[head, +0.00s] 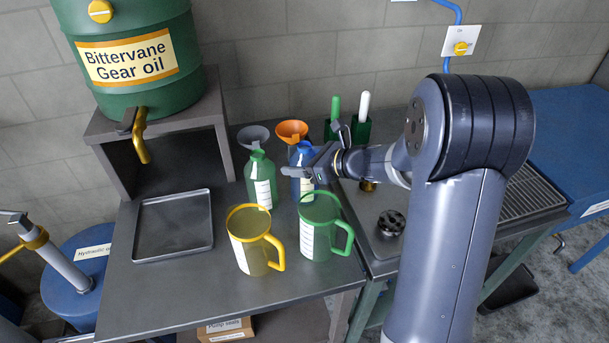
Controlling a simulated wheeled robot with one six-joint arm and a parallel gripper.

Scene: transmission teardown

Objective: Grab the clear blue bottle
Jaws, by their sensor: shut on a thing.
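The blue bottle (301,155) stands on the dark bench, behind the green-rimmed jug. It looks upright, with a white label on its front. My gripper (306,172) reaches in from the right and is shut on the blue bottle near its upper part. The gripper covers part of the bottle, and the jug's rim hides its base. I cannot tell whether the bottle touches the bench.
A green bottle (261,178) stands close at left. A yellow-rimmed jug (249,250) and a green-rimmed jug (316,240) stand in front. A grey funnel (253,136) and an orange funnel (292,130) are behind. An empty tray (172,226) lies left.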

